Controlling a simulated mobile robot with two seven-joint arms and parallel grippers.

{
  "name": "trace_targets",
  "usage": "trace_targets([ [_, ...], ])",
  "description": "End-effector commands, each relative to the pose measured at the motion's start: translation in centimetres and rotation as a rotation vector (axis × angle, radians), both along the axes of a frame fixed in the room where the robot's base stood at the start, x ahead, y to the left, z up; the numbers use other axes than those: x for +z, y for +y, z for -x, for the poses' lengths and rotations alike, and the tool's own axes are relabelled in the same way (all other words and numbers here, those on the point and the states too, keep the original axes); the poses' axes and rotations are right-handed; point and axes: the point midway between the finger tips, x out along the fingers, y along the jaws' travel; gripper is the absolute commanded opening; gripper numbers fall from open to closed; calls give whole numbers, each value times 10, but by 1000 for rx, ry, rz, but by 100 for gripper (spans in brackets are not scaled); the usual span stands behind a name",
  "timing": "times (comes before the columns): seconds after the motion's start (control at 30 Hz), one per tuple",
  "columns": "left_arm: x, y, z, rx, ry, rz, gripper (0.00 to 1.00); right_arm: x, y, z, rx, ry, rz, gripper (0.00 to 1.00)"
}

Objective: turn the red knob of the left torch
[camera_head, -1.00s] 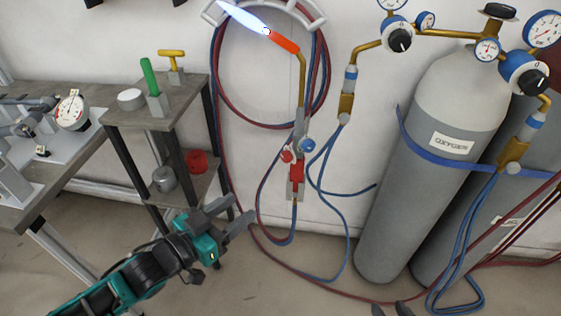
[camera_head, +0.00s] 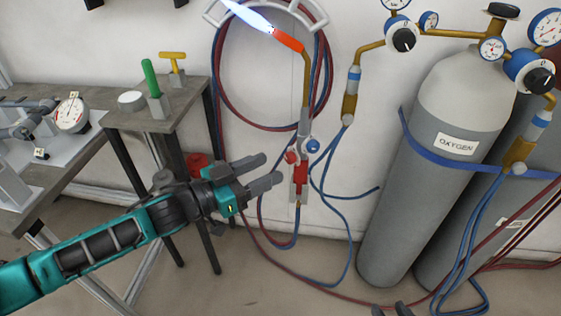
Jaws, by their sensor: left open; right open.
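The torch (camera_head: 306,80) hangs upright on the wall, with a brass neck, a red tip and a pale blue flame (camera_head: 247,15). Its small red knob (camera_head: 291,156) is on the left side of the body, above a red block. A blue knob (camera_head: 311,146) is on the right side. My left gripper (camera_head: 272,168) is open and empty, its fingers pointing right, just left of and slightly below the red knob. I cannot tell the exact gap in depth; no contact shows. Only the fingertips of my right gripper (camera_head: 390,308) show at the bottom edge, apart and empty.
Grey gas cylinders (camera_head: 452,110) with gauges stand at the right. Blue and dark red hoses (camera_head: 331,235) loop below and behind the torch. A small side table (camera_head: 185,103) with a green-handled and a yellow-handled tool is at the left, above my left arm. A red round object (camera_head: 197,161) sits beneath it.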

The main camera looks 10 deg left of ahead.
Motion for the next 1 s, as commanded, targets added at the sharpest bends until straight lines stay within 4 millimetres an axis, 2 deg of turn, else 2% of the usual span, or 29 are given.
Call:
trace_targets([
  [0.1, 1, -16, -15, 1, -1, 1, 53, -1, 0, 0, 0, 2, 0, 43],
  [0.3, 0, -30, -28, 1, 0, 0, 53, -3, 0, 1, 0, 5, 0, 43],
  [0.67, 0, -34, -31, 1, 1, 0, 53, -2, 2, 0, 2, 4, -3, 43],
  [1.0, 0, -33, -31, 1, 1, -1, 21, -1, 2, 0, 3, 1, -4, 43],
])
